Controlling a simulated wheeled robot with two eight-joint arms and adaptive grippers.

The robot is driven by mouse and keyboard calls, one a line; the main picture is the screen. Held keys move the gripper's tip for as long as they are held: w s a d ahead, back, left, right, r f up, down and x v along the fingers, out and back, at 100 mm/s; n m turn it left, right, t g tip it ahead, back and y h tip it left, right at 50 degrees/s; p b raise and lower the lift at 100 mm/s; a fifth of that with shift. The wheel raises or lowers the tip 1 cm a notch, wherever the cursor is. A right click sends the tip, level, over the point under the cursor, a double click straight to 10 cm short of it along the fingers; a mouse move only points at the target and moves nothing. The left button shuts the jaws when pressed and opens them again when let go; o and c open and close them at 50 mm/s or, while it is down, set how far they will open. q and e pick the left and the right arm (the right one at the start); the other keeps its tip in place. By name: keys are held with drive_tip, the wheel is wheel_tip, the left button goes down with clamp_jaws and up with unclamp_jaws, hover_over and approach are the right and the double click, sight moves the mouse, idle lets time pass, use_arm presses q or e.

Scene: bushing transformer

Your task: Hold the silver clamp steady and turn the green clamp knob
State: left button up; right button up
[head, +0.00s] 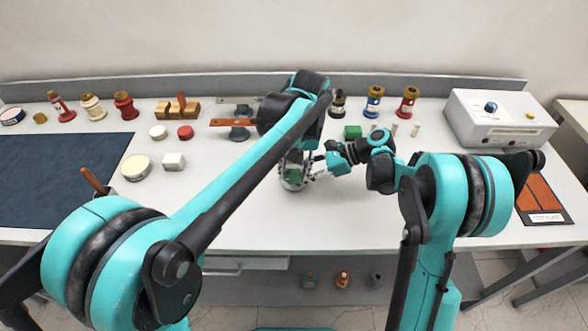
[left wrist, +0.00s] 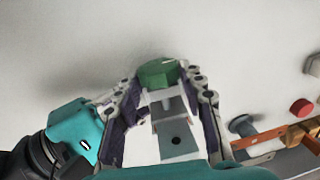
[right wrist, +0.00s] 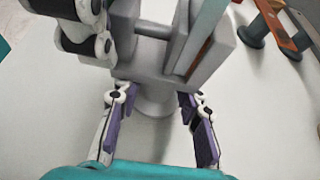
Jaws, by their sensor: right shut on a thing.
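The silver clamp (left wrist: 178,138) shows in the left wrist view between my left gripper's fingers, with the green clamp knob (left wrist: 157,74) at its far end. My left gripper (left wrist: 165,86) has its fingers apart, one on each side of the knob; firm contact is not visible. In the right wrist view the grey clamp body (right wrist: 140,62) stands close, and my right gripper (right wrist: 150,100) is shut on its lower part. In the head view my left gripper (head: 294,180) reaches down and my right gripper (head: 318,170) comes from the right; they largely hide the clamp.
Coloured bushings (head: 374,101) line the back. A grey instrument box (head: 497,122) stands at right. A dark mat (head: 60,180) covers the left. The front centre of the table is clear.

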sight(293, 169)
use_arm(q)
drive_tip(key=shift+a+h, duration=0.2)
drive_tip(key=shift+h, duration=0.4)
drive_tip(key=o, duration=1.2)
wheel_tip(293, 169, up, 12)
